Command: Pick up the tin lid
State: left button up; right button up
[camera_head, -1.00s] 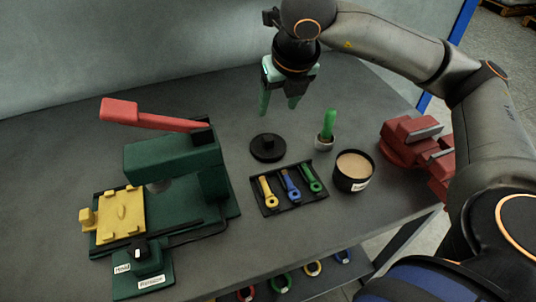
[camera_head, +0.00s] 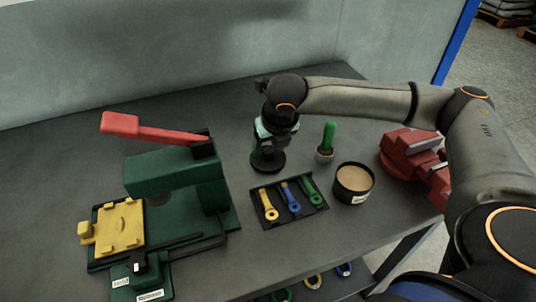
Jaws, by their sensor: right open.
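The tin lid (camera_head: 267,166) is a black round disc with a raised knob, lying flat on the grey table. The open tin (camera_head: 355,181) is a black cylinder filled with tan paste, to the right of the lid. My right gripper (camera_head: 270,150) points down over the lid with its jaws open, its fingers low around the knob. The knob is mostly hidden behind the gripper, so I cannot tell whether the fingers touch it. My left gripper is not in view.
A black tray (camera_head: 289,201) with yellow, blue and green tools lies in front of the lid. A green press (camera_head: 178,180) with a red lever stands left. A green-handled brush (camera_head: 328,140) stands in a small pot. A red vise (camera_head: 412,155) sits at the right edge.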

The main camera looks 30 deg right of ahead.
jog(key=shift+w+f, duration=0.15)
jog(key=shift+f, duration=0.2)
jog(key=shift+c, duration=0.2)
grip_shut()
